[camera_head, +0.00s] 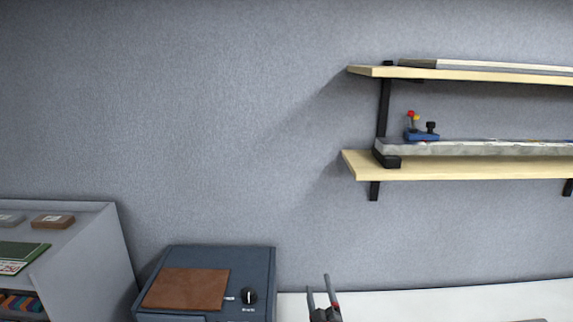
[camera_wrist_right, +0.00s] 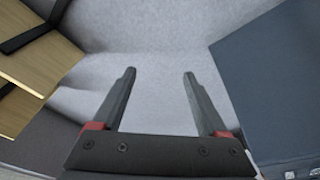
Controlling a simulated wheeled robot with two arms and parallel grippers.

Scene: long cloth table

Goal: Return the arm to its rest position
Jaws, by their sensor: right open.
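My right gripper (camera_head: 320,296) shows at the bottom middle of the head view, just right of the dark blue box and in front of the white table. Its two fingers point up and stand apart. In the right wrist view the right gripper (camera_wrist_right: 160,78) has its dark fingers spread wide with nothing between them, against the grey wall. My left gripper does not show in either view. Most of the right arm is below the picture's edge.
A dark blue box (camera_head: 258,265) with a brown panel stands left of the gripper; it also looms right in the wrist view (camera_wrist_right: 270,75). Wooden shelves (camera_head: 450,168) hang at right. A grey cabinet (camera_head: 95,245) stands far left. White tabletop (camera_head: 450,303) lies below the shelves.

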